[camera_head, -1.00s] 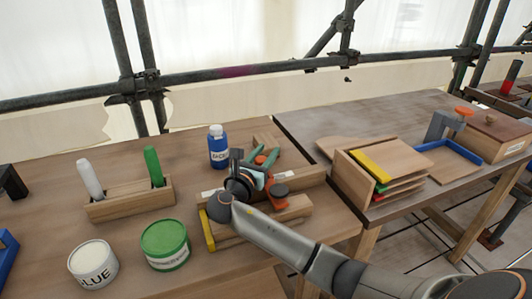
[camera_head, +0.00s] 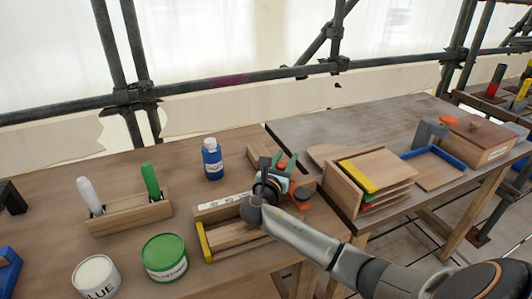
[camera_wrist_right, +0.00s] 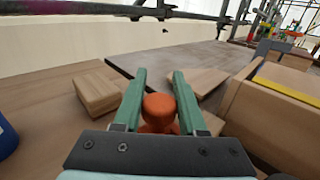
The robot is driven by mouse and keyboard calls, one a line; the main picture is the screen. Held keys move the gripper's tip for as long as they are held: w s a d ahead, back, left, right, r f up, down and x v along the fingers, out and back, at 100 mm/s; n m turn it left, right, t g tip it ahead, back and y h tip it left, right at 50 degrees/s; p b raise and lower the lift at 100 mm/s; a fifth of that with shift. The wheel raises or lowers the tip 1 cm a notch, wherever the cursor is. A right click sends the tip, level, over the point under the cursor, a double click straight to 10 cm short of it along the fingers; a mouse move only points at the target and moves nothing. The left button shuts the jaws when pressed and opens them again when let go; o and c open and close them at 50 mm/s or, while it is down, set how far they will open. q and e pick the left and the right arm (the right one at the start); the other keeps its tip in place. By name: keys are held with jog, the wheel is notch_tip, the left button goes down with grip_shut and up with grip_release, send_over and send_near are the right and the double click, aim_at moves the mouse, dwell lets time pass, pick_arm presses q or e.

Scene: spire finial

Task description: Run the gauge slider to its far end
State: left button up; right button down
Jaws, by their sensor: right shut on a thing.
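The gauge is a long wooden rail (camera_head: 228,214) with a pale scale strip on the front table, with a yellow-ended wooden piece (camera_head: 206,243) at its front. My right gripper (camera_head: 284,163) is over the right part of the rail. In the right wrist view its green fingers (camera_wrist_right: 158,100) are closed around the round orange slider knob (camera_wrist_right: 159,108), which sits between them. My gripper and arm hide much of the slider and the rail's right end in the head view. My left gripper is not in view.
A wooden block (camera_head: 259,154) lies behind the rail, and a blue bottle (camera_head: 212,160) stands left of it. A wooden rack (camera_head: 345,187) with coloured boards stands to the right on the other table. A green can (camera_head: 165,258) is at front left.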

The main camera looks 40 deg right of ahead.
jog(key=d, duration=0.2)
jog(key=s+d+p, duration=0.1)
jog(key=d, duration=0.2)
jog(key=shift+s, duration=0.15)
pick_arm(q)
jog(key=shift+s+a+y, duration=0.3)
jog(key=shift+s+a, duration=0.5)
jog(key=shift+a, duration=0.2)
pick_arm(e)
jog(key=shift+d, duration=0.15)
jog(key=c, duration=0.8)
grip_release()
jog(key=shift+c, duration=0.2)
jog(key=o, duration=0.3)
jog(key=shift+d, duration=0.1)
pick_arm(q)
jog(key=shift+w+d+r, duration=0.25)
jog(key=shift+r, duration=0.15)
pick_arm(e)
jog(key=shift+o, duration=0.4)
jog(key=shift+a, duration=0.25)
